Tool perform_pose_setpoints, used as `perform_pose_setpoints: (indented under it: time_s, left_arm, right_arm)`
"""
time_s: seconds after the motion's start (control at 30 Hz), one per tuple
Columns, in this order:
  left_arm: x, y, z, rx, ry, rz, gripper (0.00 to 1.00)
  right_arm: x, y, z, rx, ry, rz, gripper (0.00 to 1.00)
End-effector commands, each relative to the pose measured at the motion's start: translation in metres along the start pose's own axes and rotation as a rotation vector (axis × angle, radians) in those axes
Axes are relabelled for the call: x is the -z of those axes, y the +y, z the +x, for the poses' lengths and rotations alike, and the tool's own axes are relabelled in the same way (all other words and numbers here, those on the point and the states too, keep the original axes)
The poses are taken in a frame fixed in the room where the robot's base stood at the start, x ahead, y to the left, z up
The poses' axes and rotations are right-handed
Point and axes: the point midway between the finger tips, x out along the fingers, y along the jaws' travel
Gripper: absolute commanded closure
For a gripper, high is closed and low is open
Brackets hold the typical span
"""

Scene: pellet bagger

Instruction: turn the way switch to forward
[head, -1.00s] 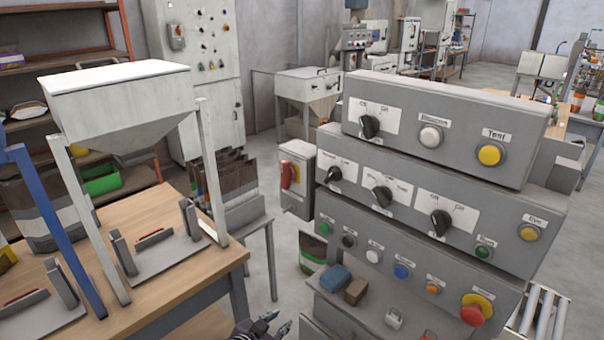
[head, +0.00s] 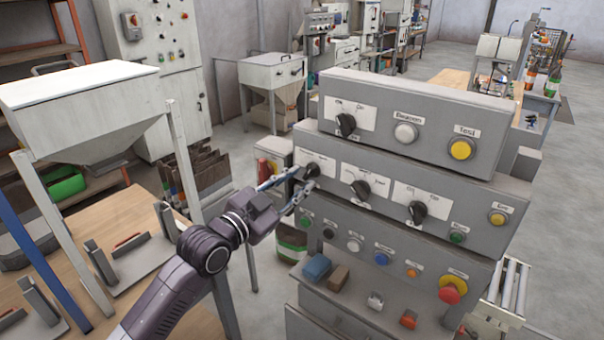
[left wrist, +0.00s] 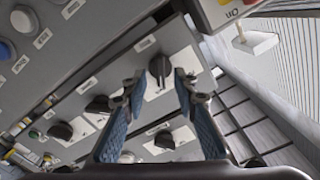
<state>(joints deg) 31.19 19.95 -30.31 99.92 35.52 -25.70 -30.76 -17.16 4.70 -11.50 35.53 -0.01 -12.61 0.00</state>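The dark rotary knob at the left end of the panel's middle row (head: 312,172) appears to be the way switch; its label is too small to read. My left gripper (head: 302,179) reaches it from the left, partly covering it. In the left wrist view the knob (left wrist: 160,66) stands on a white plate between the two blue fingertips (left wrist: 158,88). The fingers are apart, with a visible gap on each side of the knob. Contact is not seen. My right gripper is not in view.
Two more dark knobs (head: 360,190) (head: 417,210) sit to the right in the same row. Buttons fill the row below, with a red-and-yellow stop button (head: 452,288). A wooden table (head: 140,300) with a white hopper (head: 80,95) stands at left.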

Motion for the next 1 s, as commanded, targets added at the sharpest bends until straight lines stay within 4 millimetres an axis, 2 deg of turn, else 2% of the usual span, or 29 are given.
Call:
perform_pose_setpoints:
  time_s: [0.2, 0.57, 0.8, 1.0]
  left_arm:
    - [0.001, -0.001, 0.020, 0.001, 0.000, 0.000, 0.73]
    - [-0.001, 0.000, 0.024, 0.001, -0.001, 0.000, 0.73]
    - [-0.001, 0.000, 0.024, 0.001, -0.001, 0.000, 1.00]
    - [-0.001, 0.000, 0.024, 0.001, -0.001, -0.001, 1.00]
  right_arm:
    - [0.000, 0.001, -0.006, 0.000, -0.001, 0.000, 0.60]
    - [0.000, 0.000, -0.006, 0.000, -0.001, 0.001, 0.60]
    - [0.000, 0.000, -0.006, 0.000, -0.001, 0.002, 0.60]
    - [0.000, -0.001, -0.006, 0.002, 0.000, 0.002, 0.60]
